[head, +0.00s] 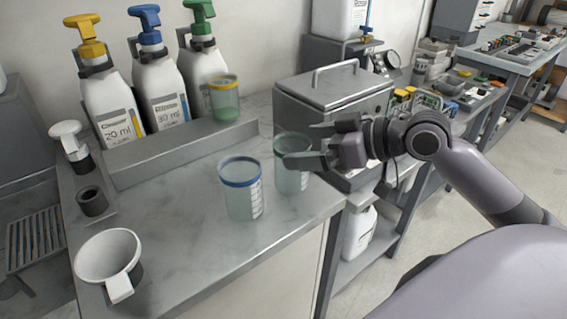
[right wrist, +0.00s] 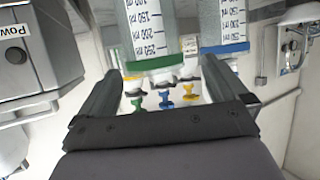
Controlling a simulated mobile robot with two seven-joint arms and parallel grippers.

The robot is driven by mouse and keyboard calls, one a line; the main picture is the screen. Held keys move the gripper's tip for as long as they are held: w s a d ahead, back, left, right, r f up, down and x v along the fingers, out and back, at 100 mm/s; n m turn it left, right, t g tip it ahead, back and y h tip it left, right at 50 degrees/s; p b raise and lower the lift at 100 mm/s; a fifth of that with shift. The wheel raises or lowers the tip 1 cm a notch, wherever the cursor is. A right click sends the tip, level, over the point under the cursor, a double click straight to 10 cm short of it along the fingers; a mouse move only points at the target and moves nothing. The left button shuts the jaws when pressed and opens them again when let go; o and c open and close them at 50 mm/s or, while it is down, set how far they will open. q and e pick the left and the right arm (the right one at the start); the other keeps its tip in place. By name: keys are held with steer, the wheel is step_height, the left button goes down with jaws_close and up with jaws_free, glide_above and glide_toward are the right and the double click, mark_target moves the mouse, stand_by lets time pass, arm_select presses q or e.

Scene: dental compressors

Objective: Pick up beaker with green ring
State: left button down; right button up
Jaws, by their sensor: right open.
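The beaker with the green ring (head: 291,178) stands upright on the grey counter near its right edge. My right gripper (head: 300,144) is open at this beaker, its fingers partly covering the rim in the head view. In the right wrist view, which is upside down, the green-ringed beaker (right wrist: 152,38) appears between the two spread fingers (right wrist: 160,72); I cannot tell whether they touch it. A beaker with a blue ring (head: 242,196) stands just left of it, and also shows in the wrist view (right wrist: 223,24). My left gripper is not in view.
A beaker with a yellow ring (head: 223,103) is by the pump bottles (head: 158,88) at the back. A metal lidded box (head: 335,88) stands close behind my right gripper. The counter's front middle is clear.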

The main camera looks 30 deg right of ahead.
mark_target(284, 145)
steer(key=shift+w+d+p+x, duration=0.1)
steer(key=shift+p+x, duration=0.05)
steer(key=shift+x, duration=1.15)
steer(key=shift+w+d+p+x, duration=0.1)
steer(key=shift+d+p+x, duration=0.05)
steer(key=shift+x, duration=1.15)
steer(key=shift+w+a+f, duration=0.15)
steer(key=shift+w+a, duration=0.1)
steer(key=shift+w, duration=0.15)
steer(key=shift+c, duration=0.3)
steer(key=c, duration=0.9)
